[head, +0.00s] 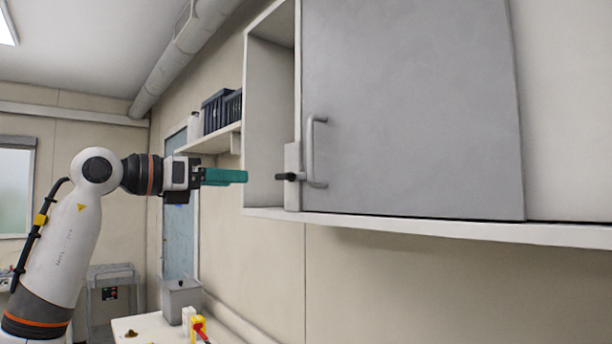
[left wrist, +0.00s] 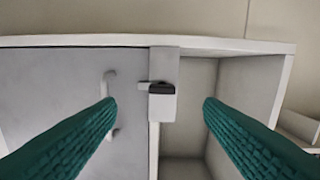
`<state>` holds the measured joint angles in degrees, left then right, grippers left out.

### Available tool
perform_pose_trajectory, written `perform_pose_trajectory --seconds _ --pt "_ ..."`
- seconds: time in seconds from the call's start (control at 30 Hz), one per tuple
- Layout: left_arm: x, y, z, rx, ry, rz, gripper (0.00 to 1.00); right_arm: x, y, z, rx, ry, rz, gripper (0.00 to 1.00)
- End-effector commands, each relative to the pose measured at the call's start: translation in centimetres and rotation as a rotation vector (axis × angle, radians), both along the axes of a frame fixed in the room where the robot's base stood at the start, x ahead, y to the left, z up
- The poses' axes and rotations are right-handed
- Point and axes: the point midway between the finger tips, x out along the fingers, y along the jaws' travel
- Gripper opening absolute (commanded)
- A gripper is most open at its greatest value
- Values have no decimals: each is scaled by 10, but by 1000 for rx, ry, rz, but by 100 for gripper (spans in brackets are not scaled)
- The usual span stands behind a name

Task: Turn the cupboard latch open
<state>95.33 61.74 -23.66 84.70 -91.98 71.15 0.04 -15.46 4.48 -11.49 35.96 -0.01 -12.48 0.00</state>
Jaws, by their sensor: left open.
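The cupboard (head: 410,110) hangs on the wall with a grey door and a vertical bar handle (head: 311,152). The dark latch (head: 290,177) sits on a pale plate at the door's lower left edge and points sideways. My left gripper (head: 246,176) has teal fingers and is left of the latch, apart from it, at about its height. In the left wrist view the latch (left wrist: 161,88) lies between the two spread fingers (left wrist: 160,105), farther off, with nothing held. The door handle (left wrist: 110,100) shows there too, partly behind a finger. My right gripper is not seen.
An open compartment (head: 268,120) lies left of the door. A shelf (head: 212,139) with dark bins (head: 220,110) and a white bottle is behind my left gripper. Below stand a grey box (head: 182,300) and a yellow and red item (head: 199,328) on a bench. The space below the cupboard is clear.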

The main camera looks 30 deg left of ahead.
Motion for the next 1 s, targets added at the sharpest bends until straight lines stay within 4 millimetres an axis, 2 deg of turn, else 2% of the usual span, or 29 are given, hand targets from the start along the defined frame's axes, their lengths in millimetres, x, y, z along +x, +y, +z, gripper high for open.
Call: perform_pose_trajectory --seconds 0.03,0.13,0.33,0.5,0.7,0.83,1.0 --pt "-9 4 7 18 -13 21 62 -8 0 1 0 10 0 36" --pt "-11 6 11 33 -16 40 62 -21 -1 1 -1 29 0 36" --pt "15 -6 12 32 -14 36 62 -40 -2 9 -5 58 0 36" --pt "48 -20 12 30 -12 34 62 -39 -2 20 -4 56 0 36" --pt "80 -32 11 30 -14 35 62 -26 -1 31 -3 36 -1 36" --pt "92 -37 10 29 -15 35 62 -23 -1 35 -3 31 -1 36" --pt "98 -40 9 31 -16 36 62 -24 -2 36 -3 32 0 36"
